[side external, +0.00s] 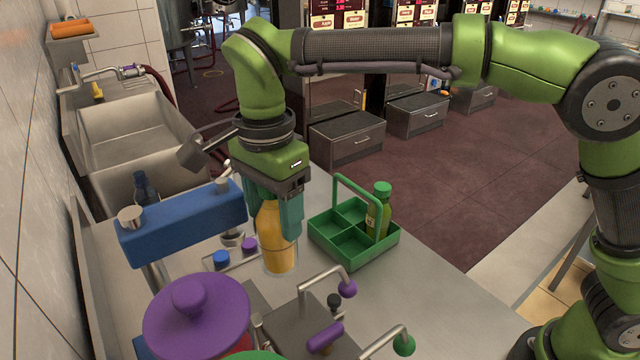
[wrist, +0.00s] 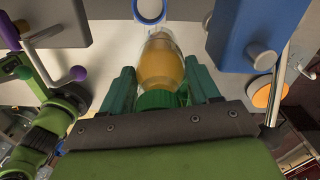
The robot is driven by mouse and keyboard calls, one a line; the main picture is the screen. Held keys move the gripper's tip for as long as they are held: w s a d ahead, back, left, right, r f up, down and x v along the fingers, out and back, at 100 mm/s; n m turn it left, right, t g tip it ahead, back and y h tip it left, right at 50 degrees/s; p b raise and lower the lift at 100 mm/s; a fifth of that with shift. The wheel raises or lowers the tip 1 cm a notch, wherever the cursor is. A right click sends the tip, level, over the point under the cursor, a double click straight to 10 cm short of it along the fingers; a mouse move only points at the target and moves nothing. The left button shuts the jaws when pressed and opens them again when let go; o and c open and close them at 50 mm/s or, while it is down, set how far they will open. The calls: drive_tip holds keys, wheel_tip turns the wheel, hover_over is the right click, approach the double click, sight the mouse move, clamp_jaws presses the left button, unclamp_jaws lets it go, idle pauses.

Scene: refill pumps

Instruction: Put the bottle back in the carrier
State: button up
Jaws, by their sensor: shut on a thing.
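An orange-filled clear bottle (side external: 272,242) is in my gripper (side external: 280,222), left of the carrier and apart from it. In the wrist view the bottle (wrist: 161,66) shows its green cap (wrist: 158,99) between the fingers (wrist: 162,90), which are shut on it. The bottle looks upright; whether its base touches the counter I cannot tell. The green carrier (side external: 374,257) stands on the counter with its handle up. A green-capped bottle (side external: 378,212) with green contents stands in its right-hand compartment. The other compartments that I can see look empty.
A blue dispenser bar (side external: 185,226) is left of the held bottle. A purple-lidded container (side external: 198,312) and taps with purple (side external: 347,289) and green (side external: 404,346) knobs stand in front. Sinks (side external: 130,130) lie behind left. The counter (side external: 435,300) right of the carrier is clear.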

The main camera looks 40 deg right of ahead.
drive_tip(key=w+d+f+m, duration=0.1)
drive_tip(key=w+d+f, duration=0.1)
drive_tip(key=d, duration=0.5)
drive_tip(key=w+d+f+m, duration=0.1)
drive_tip(key=w+d+f, duration=0.1)
drive_tip(key=d+f, duration=0.3)
drive_tip(key=w+d+f+m, duration=0.1)
drive_tip(key=w+d+f, duration=0.2)
drive_tip(key=d, duration=0.6)
drive_tip(key=shift+f, duration=0.7)
drive_tip(key=shift+d, duration=0.1)
drive_tip(key=shift+f, duration=1.35)
drive_tip(key=shift+s+f, duration=0.1)
drive_tip(key=shift+f, duration=0.05)
drive_tip(key=shift+f, duration=0.65)
drive_tip(key=shift+f, duration=0.55)
drive_tip(key=o, duration=1.6)
